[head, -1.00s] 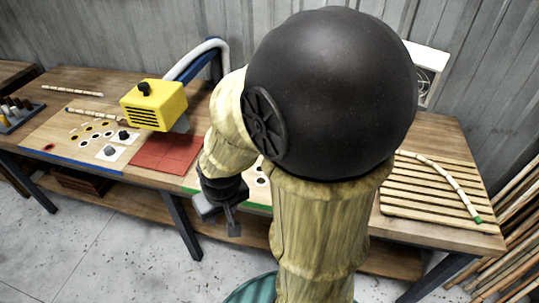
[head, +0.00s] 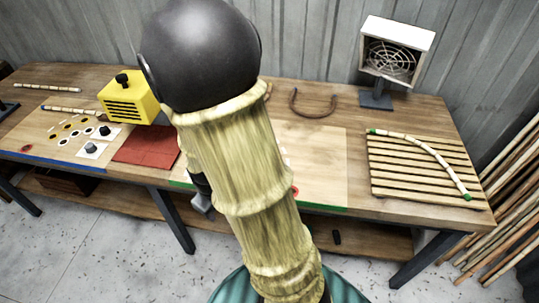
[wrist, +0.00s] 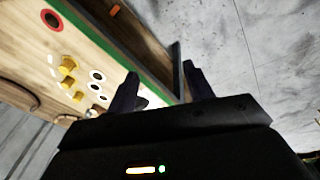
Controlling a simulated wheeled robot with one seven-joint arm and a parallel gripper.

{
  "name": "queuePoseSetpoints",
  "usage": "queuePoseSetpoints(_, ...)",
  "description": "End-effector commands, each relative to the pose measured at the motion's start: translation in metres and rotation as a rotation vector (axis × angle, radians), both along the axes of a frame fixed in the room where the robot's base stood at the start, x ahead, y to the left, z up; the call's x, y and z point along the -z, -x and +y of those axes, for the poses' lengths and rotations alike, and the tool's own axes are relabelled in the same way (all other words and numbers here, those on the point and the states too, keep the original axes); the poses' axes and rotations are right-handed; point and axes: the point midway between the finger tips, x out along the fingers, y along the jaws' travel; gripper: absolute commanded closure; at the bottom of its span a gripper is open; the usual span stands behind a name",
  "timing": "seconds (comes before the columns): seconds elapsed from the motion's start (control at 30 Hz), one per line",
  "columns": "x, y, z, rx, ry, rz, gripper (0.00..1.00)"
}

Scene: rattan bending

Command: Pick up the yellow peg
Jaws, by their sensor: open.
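Several yellow pegs show in the wrist view, on the pale board with the green edge (wrist: 102,38). One yellow peg (wrist: 68,64) lies nearest the red-ringed hole (wrist: 52,20). A second yellow peg (wrist: 66,83) and a third (wrist: 77,97) are close by. My gripper (wrist: 161,82) is open and empty, its two fingers apart in front of the table's edge, with the pegs off to the left. In the head view my arm hides the pegs and most of my gripper.
In the head view a yellow machine (head: 128,98) stands behind a red mat (head: 147,148). A slatted rack (head: 405,180) holds a bent cane (head: 425,150). A fan box (head: 395,52) stands behind. A curved brown piece (head: 312,110) lies at the back. The board's right part is clear.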

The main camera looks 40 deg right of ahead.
Motion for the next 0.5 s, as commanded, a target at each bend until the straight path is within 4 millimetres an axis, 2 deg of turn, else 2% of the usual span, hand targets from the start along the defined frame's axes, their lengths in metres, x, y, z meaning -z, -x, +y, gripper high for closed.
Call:
queuePoseSetpoints(0.03,0.022,0.0,-0.007,-0.054,0.04,0.027,0.48)
queuePoseSetpoints(0.2,0.07,-0.003,-0.039,-0.253,0.194,0.088,0.48)
queuePoseSetpoints(0.33,0.098,-0.004,-0.067,-0.422,0.336,0.145,0.48)
queuePoseSetpoints(0.5,0.118,-0.009,-0.107,-0.668,0.549,0.236,0.48)
